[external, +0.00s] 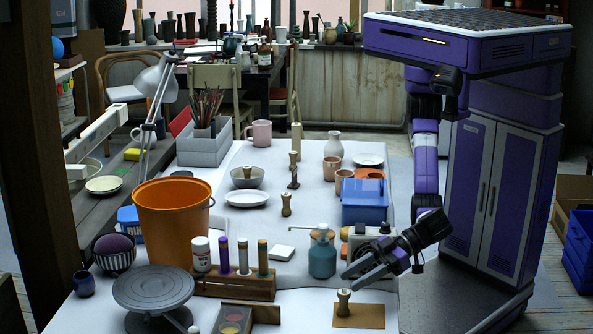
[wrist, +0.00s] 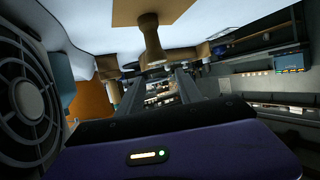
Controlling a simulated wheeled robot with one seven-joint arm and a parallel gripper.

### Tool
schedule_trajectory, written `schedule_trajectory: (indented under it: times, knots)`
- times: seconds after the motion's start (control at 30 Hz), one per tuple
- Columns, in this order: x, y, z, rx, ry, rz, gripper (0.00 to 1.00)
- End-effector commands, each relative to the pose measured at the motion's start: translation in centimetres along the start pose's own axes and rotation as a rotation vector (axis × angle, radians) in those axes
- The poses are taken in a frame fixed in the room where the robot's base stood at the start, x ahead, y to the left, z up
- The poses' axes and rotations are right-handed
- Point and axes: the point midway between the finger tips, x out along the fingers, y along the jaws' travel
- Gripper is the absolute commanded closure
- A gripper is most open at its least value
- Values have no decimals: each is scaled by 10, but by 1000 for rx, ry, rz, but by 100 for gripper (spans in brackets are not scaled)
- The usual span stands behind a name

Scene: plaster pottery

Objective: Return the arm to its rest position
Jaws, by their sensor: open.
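My arm (external: 428,150) hangs down from the purple body and bends toward the front of the white table. My gripper (external: 356,273) is low over the table's front right part, its fingers pointing left. It also shows in the wrist view (wrist: 158,84), with its two fingers apart and nothing between them. A small wooden turned piece (external: 343,303) stands on a brown square mat (external: 370,316), just below and in front of the fingertips. In the wrist view the wooden piece (wrist: 152,42) appears beyond the fingers, apart from them.
A teal bottle (external: 322,258), a blue box (external: 365,205) and a white device (external: 368,243) crowd close to my gripper. An orange bucket (external: 172,222) and a grey turntable (external: 153,288) stand at left. A rack (external: 234,285) holds several bottles.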

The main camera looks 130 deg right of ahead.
Motion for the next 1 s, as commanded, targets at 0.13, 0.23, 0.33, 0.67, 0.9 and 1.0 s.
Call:
schedule_trajectory:
  times: [0.13,0.23,0.33,0.67,0.9,1.0]
  knots:
    - [-5,0,-12,1,-1,1,57]
    - [-6,0,-15,0,-1,0,57]
    - [-6,0,-15,0,-1,0,57]
    - [-14,4,-41,3,34,-9,57]
    - [-61,32,-155,-2,215,-66,57]
    - [-79,50,-187,-29,286,-98,57]
